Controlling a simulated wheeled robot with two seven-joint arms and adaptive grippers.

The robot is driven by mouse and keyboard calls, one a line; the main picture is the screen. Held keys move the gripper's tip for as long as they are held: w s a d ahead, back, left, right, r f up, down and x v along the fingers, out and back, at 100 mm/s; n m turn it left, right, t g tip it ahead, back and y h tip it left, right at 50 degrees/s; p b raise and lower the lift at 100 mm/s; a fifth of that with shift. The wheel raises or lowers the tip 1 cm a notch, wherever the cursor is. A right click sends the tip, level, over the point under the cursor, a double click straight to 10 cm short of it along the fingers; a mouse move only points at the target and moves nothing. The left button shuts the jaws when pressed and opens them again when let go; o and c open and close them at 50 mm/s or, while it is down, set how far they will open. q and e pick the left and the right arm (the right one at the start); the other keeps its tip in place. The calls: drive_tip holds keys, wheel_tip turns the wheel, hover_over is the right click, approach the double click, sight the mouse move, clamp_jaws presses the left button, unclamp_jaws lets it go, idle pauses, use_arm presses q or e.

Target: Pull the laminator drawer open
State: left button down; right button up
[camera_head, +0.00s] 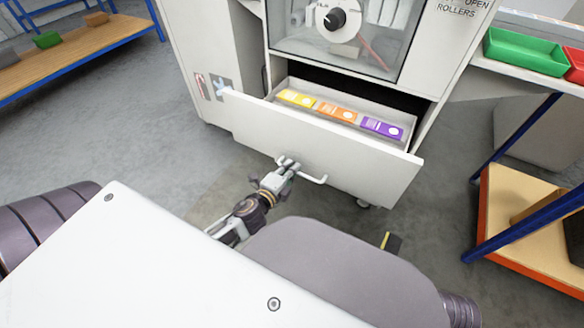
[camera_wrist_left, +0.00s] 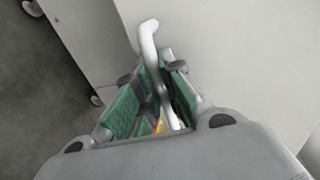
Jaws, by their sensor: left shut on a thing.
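The laminator drawer (camera_head: 300,145) stands pulled out from the white cabinet in the head view, its inside visible. Yellow, orange and purple packs lie in a row in it. A white bar handle (camera_head: 314,179) is on the drawer front. My left gripper (camera_head: 286,166) is at the left part of the handle, shut on it. In the left wrist view the handle (camera_wrist_left: 148,42) runs between the green-padded fingers of the left gripper (camera_wrist_left: 156,95). My right gripper is not in view.
The laminator cabinet (camera_head: 215,60) with a glass window stands behind the drawer. A shelf rack with a green bin (camera_head: 525,52) is at the right. A blue-framed wooden bench (camera_head: 75,45) is at the far left. Grey floor (camera_head: 130,130) is clear left of the drawer.

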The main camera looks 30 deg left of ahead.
use_arm(q)
drive_tip(key=c, duration=1.5)
unclamp_jaws()
drive_tip(key=shift+s, duration=0.15)
drive_tip(key=shift+v, duration=5.85)
